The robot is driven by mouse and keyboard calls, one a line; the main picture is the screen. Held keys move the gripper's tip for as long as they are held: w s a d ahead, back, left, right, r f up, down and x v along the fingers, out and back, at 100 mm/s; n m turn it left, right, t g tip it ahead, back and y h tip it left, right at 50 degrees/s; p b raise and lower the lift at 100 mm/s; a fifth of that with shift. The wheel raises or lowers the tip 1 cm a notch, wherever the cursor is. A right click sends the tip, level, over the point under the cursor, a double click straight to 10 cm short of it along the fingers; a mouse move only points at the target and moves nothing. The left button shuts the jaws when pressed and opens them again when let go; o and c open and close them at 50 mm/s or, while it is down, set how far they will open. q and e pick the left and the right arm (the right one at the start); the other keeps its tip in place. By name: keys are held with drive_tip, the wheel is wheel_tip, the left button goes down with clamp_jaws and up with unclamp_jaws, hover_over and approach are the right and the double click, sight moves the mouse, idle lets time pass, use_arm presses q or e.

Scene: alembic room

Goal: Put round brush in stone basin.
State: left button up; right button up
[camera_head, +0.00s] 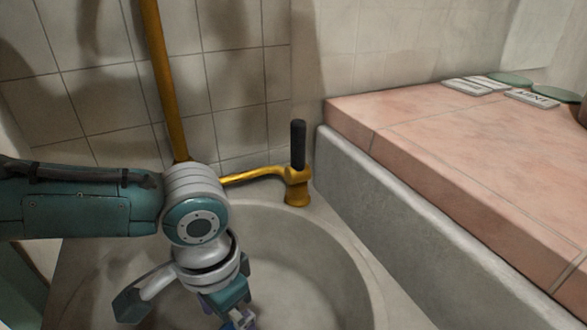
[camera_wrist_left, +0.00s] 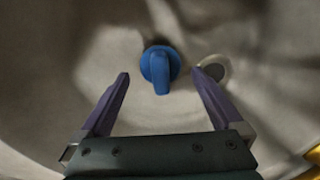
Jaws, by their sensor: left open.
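The stone basin (camera_head: 300,262) is a round grey bowl below the brass tap in the head view. Its inner wall (camera_wrist_left: 60,60) fills most of the left wrist view. A blue thing with a round head and a stubby handle, seemingly the round brush (camera_wrist_left: 158,66), appears inside the basin beside the drain. My left gripper (camera_wrist_left: 161,76) is open, its two purple fingers apart, with the brush in view beyond and between the fingertips. Nothing is held. In the head view the left gripper (camera_head: 238,320) points down into the basin, partly cut off by the bottom edge. The brush is hidden there.
A brass tap (camera_head: 297,190) with a dark handle stands at the basin's back rim. A brass pipe (camera_head: 163,80) rises along the tiled wall. A pink tiled counter (camera_head: 450,130) with small labels (camera_head: 532,98) lies to the right. A round drain (camera_wrist_left: 214,70) is in the basin floor.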

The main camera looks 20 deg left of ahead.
use_arm(q)
wheel_tip(320, 180, up, 8)
drive_tip(key=p, duration=0.4)
drive_tip(key=shift+r, duration=0.15)
use_arm(e)
wheel_tip(320, 180, up, 6)
drive_tip(key=shift+f, duration=0.2)
drive_tip(key=shift+r, duration=0.1)
idle(0.3)
